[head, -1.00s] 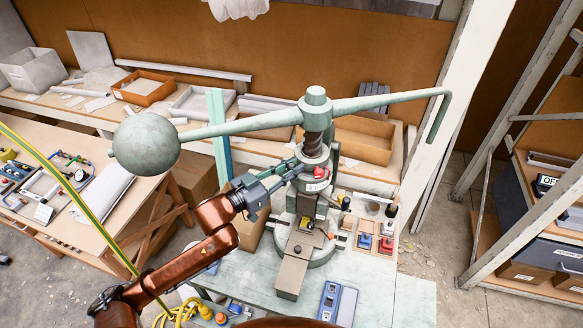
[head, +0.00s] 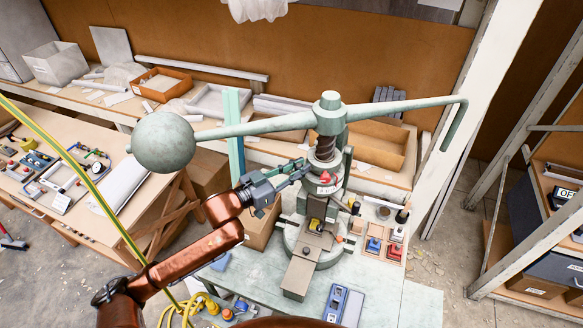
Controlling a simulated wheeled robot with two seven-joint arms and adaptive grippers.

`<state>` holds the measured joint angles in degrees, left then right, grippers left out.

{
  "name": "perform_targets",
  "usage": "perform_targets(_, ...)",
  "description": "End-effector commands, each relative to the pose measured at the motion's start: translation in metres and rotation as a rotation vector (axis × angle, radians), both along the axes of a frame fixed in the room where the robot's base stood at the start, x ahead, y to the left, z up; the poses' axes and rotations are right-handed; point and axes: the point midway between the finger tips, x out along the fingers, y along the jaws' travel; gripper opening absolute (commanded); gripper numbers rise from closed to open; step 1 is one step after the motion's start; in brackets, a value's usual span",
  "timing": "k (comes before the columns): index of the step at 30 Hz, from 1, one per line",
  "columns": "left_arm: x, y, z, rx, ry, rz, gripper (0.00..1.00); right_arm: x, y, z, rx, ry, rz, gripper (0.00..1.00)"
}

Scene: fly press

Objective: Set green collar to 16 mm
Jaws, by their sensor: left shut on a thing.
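The fly press (head: 330,125) stands on the pale bench, with its screw upright and its long arm level, a large ball weight (head: 163,142) at the left end. The pale green collar (head: 323,161) rings the lower screw at the top of the press body. A red part (head: 326,178) and a small white label with markings too small to read sit just below it. My left gripper (head: 304,170) reaches in from the left, shut at the collar's left side; its fingertips partly cover the contact. My right gripper is not in view.
The press arm passes above my left gripper. A tray of small coloured blocks (head: 376,243) stands right of the press, and a blue and grey device (head: 343,304) lies in front. A yellow-green cable (head: 80,190) crosses the left. The front right bench is clear.

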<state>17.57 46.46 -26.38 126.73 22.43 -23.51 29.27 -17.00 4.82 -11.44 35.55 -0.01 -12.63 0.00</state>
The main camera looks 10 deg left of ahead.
Motion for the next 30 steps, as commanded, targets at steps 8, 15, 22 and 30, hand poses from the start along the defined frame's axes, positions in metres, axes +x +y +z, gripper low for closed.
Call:
perform_targets(8, 0.005, 0.007, 0.006, 0.001, -0.013, 0.003, 0.0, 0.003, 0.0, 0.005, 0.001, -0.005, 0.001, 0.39)
perform_targets(15, 0.005, 0.007, 0.006, 0.001, -0.013, 0.003, 0.26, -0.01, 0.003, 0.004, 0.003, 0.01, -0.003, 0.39)
perform_targets(22, 0.005, 0.007, 0.004, 0.001, -0.008, 0.002, 0.36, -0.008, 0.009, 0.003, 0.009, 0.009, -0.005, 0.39)
perform_targets(30, 0.001, 0.011, 0.003, 0.001, -0.006, 0.003, 0.36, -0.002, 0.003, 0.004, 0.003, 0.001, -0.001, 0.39)
